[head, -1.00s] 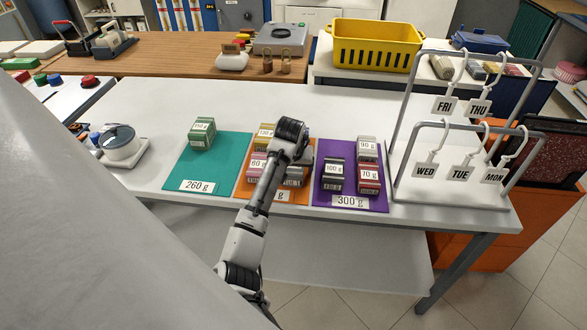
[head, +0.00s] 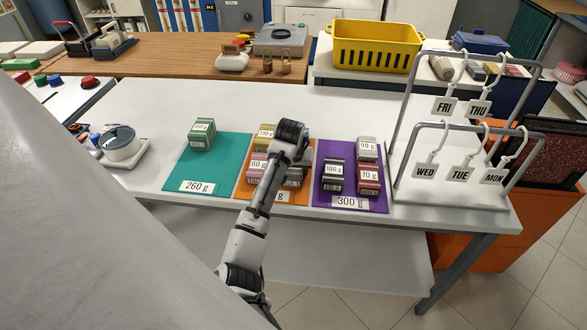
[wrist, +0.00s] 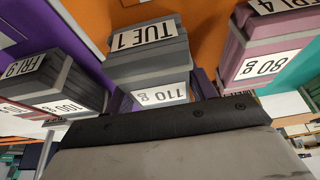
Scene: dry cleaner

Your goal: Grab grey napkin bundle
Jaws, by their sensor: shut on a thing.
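A grey napkin bundle labelled TUE 1 and 110 g (wrist: 150,62) fills the upper middle of the wrist view. In the head view it shows in part (head: 294,180) on the orange mat (head: 303,199), mostly hidden by my wrist. My gripper (head: 292,153) is over this bundle and shut on it. In the wrist view a dark part of my gripper (wrist: 165,121) runs along the bundle's near side; the contact itself is hidden. A pink 80 g bundle (wrist: 262,52) is at its right in that view. A darker grey 100 g bundle (wrist: 52,85) is at its left.
The purple 300 g mat (head: 323,203) holds several bundles close by on the right. The teal 260 g mat (head: 180,173) holds one green bundle (head: 202,134). A metal rack with day tags (head: 397,150) stands at the right. White table is clear behind the mats.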

